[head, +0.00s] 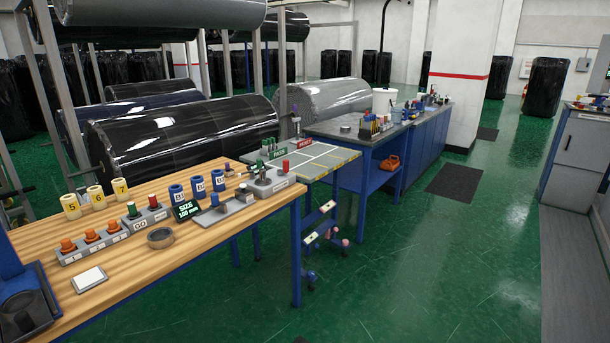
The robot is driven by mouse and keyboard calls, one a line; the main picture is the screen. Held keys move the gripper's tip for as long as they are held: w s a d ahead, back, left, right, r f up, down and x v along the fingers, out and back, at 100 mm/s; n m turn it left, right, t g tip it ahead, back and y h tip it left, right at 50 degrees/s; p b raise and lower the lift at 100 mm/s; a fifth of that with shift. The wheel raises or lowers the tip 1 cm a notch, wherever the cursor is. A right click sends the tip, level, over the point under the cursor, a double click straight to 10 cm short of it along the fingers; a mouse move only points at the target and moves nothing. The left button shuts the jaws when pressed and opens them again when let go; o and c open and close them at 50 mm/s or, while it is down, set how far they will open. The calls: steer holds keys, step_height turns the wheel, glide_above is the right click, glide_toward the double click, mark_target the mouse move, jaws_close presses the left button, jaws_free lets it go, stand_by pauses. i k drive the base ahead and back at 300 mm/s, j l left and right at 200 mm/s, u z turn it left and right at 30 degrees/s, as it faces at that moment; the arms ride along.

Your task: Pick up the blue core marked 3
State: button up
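Three blue cores stand upright in a row on the wooden workbench (185,262), behind the small black SIZE display. The right one (218,181) seems to carry the mark 3, though its label is small. The middle core (198,187) seems marked 2 and the left core (176,194) seems marked 1. Each shows a light label on its front, and they stand close together. My gripper is not in view.
Yellow cores (96,197) marked 5, 6 and 7 stand to the left. A grey block with orange knobs (92,236), the display (186,210), a brown ring (160,238) and a grey button block (270,182) surround the blue cores.

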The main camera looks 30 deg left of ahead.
mark_target(217, 177)
steer(key=i+l+u, duration=0.1)
steer(key=i+u, duration=0.25)
steer(key=i, duration=0.25)
steer(key=i+l+u, duration=0.3)
steer(key=i, duration=0.25)
steer(key=i+l+u, duration=0.35)
steer(key=i, duration=0.2)
steer(key=i+l+u, duration=0.2)
steer(key=u, duration=0.15)
steer(key=i+l+u, duration=0.2)
steer(key=u, duration=0.2)
steer(key=i+l+u, duration=0.15)
steer(key=l+u, duration=0.6)
steer(key=i+l+u, duration=0.1)
steer(key=l+u, duration=0.25)
steer(key=l, duration=0.15)
steer(key=l+u, duration=0.4)
steer(key=l, duration=0.35)
